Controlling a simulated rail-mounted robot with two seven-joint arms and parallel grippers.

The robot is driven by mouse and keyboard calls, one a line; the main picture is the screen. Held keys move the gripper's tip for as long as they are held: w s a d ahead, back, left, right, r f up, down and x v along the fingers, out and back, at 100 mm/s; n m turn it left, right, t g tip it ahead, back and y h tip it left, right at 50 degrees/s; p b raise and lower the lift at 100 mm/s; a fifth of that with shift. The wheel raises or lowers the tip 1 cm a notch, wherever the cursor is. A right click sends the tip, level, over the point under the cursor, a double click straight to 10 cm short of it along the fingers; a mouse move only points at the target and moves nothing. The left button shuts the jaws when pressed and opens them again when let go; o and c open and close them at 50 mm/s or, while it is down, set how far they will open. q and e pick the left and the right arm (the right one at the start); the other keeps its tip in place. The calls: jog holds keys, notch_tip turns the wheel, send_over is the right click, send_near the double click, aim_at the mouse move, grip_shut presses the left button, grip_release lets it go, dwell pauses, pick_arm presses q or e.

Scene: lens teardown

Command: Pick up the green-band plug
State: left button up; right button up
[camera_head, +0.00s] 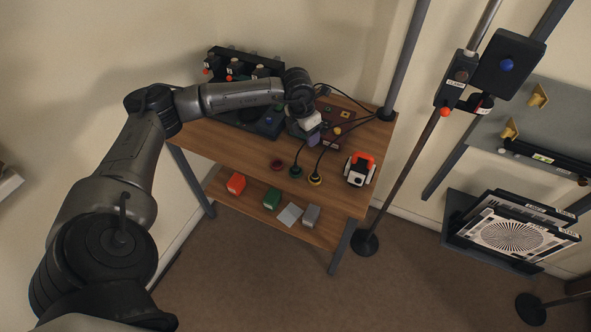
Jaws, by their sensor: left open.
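The green-band plug (295,172) stands near the front edge of the wooden table, with a dark cable rising from it toward the back. A yellow-band plug (315,178) stands to its right and a red round piece (277,165) to its left. My left arm reaches over the table from the left. Its open gripper (312,138) points down behind the green-band plug, apart from it. The fingers are small and partly hidden by the wrist. My right gripper is out of view.
A red-and-white device (359,170) stands at the table's right. Dark equipment (240,65) lines the back left, and a dark red panel (338,120) lies behind the plugs. The lower shelf (250,205) holds red, green and grey blocks. A pole (405,55) rises at the back right corner.

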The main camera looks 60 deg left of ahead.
pick_arm(q)
jog(key=s+g, duration=0.2)
jog(key=n+b, duration=0.1)
jog(key=b, duration=0.1)
send_over(295, 167)
jog(key=shift+y, duration=0.3)
jog(key=f, duration=0.8)
jog(key=shift+w+f, duration=0.35)
jog(key=shift+f, duration=0.05)
jog(key=shift+s+f+b, duration=0.15)
jog(key=shift+f+b, duration=0.05)
jog(key=shift+f, duration=1.15)
jog(key=shift+s+f+b, duration=0.15)
jog(key=shift+f, duration=1.15)
jog(key=shift+c, duration=0.2)
jog(key=c, duration=0.9)
